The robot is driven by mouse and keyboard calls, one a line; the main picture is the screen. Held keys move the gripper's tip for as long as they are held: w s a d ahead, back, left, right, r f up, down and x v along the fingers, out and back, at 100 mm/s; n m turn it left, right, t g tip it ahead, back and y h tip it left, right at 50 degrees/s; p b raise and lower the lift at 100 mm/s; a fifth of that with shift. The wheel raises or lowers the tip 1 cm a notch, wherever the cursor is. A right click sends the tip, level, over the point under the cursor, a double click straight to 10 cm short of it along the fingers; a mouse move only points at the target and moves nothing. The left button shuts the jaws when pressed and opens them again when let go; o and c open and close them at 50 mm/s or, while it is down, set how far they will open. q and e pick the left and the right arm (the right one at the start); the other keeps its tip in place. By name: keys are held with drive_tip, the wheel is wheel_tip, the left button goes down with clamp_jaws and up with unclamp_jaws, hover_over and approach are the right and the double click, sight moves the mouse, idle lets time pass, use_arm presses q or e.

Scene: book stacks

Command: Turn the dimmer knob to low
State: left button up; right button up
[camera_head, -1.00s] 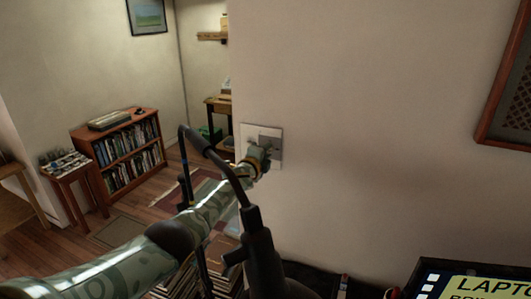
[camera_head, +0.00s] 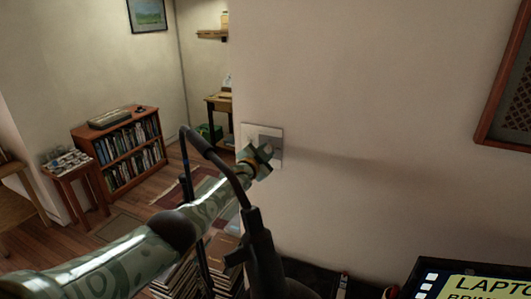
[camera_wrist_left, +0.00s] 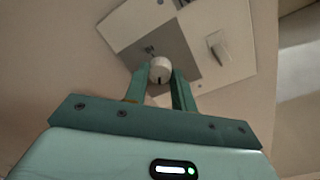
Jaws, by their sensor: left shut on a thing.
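A pale wall plate (camera_head: 247,130) is on the wall near the picture's middle. It also fills the top of the left wrist view (camera_wrist_left: 125,22), tilted, with a grey square panel (camera_wrist_left: 178,45). The small round white dimmer knob (camera_wrist_left: 160,66) is on this panel and has a dark mark on its lower side. My left gripper (camera_head: 264,156) is at the plate. In the left wrist view its green fingers (camera_wrist_left: 160,80) are shut on the knob from both sides. The knob is hidden in the head view. My right gripper is not in view.
A white rocker switch (camera_wrist_left: 217,48) sits beside the knob. A black bent-arm lamp or stand (camera_head: 258,245) rises close in front of my left arm. A laptop box (camera_head: 460,280) is at the lower right. A bookcase (camera_head: 122,150) stands farther left.

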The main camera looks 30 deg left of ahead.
use_arm(q)
drive_tip(key=n, duration=0.5)
drive_tip(key=shift+f+n, duration=0.15)
drive_tip(key=shift+n, duration=0.45)
drive_tip(key=o, duration=1)
drive_tip(key=shift+s+p, duration=0.25)
drive_tip(key=shift+p, duration=0.15)
drive_tip(key=s+p, duration=0.2)
drive_tip(key=p, duration=0.1)
drive_tip(key=shift+r, duration=0.4)
drive_tip(key=s, duration=0.1)
drive_tip(key=s+p, duration=0.1)
drive_tip(key=s, duration=0.3)
drive_tip(key=shift+f+p, duration=0.35)
